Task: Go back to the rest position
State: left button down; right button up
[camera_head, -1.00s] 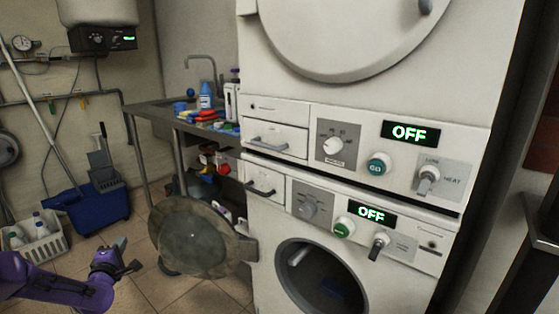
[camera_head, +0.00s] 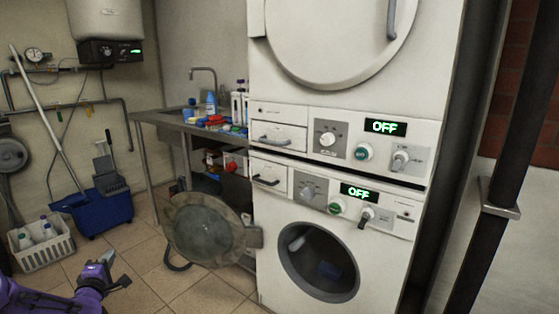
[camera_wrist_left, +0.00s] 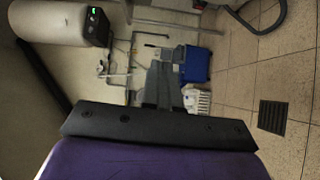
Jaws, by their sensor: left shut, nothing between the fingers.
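My left gripper (camera_head: 117,270) is at the lower left in the head view, low over the tiled floor. Its purple arm comes in from the bottom left corner. The gripper is shut and empty, clear of everything around it. My right gripper is not in view.
Two stacked machines (camera_head: 335,180) stand at the centre, both reading OFF. The lower round door (camera_head: 208,232) hangs open to the left. A blue bucket (camera_head: 95,212) and a white basket (camera_head: 38,250) stand on the left. A sink counter (camera_head: 160,116) is behind. Floor (camera_head: 190,290) before the door is clear.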

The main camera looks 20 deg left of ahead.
pick_arm(q)
jog(key=s+d+f+m+g+h+p, duration=0.2)
jog(key=d+m+g+p, duration=0.15)
jog(key=d, duration=0.65)
jog(key=s+d+f+m+g+h+p, duration=0.15)
jog(key=d+m+p, duration=0.35)
jog(key=d, duration=0.5)
jog(key=s+d+m+g+p, duration=0.2)
jog(key=s+d, duration=0.3)
jog(key=s, duration=0.3)
jog(key=s+d+f+m+g+h+p, duration=0.1)
jog(key=s+d+m+g+p, duration=0.2)
jog(key=s, duration=0.6)
jog(key=s+d+m+g+h+p, duration=0.1)
jog(key=s+d+m+g+p, duration=0.1)
jog(key=s+d+p, duration=0.4)
jog(key=shift+s+d+f+m, duration=0.35)
jog(key=shift+s+d+m, duration=0.2)
jog(key=shift+s+d, duration=0.9)
